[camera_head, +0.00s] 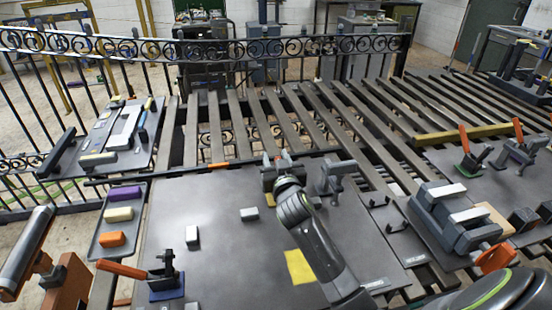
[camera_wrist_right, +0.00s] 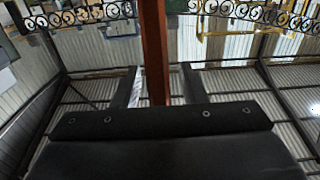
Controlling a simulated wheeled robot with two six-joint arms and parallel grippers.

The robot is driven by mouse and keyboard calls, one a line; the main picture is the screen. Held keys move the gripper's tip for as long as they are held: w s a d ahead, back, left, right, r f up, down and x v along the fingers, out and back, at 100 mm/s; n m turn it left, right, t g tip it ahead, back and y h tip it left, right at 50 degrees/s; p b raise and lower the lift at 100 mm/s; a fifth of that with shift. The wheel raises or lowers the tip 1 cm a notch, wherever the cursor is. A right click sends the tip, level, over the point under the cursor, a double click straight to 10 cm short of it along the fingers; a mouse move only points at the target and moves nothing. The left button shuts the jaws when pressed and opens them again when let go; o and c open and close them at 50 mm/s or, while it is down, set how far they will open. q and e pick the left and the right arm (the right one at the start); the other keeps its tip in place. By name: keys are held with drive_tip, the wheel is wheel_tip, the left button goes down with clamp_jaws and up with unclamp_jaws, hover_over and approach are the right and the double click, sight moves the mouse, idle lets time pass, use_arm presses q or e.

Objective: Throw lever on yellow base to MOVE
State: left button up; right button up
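My right gripper (camera_head: 277,165) is over the far part of the grey table, its arm coming in from the lower right. An orange handle end (camera_head: 218,165) shows just left of it, and a small yellow patch (camera_head: 270,200), perhaps the yellow base, shows beneath it. The gripper hides most of that lever. In the right wrist view, a red-orange bar (camera_wrist_right: 155,55) runs between the two fingers (camera_wrist_right: 158,88) of my right gripper. Gaps show beside the bar, so the fingers look open around it. My left gripper is not in view.
A lever on a blue base (camera_head: 167,292) stands at the front left, its orange handle pointing left. A lever on a green base (camera_head: 468,170) stands at the right. A flat yellow square (camera_head: 300,267) and small light blocks (camera_head: 192,235) lie on the table. A scroll-topped fence (camera_head: 130,47) stands behind.

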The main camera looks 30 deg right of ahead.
clamp_jaws()
idle(0.3)
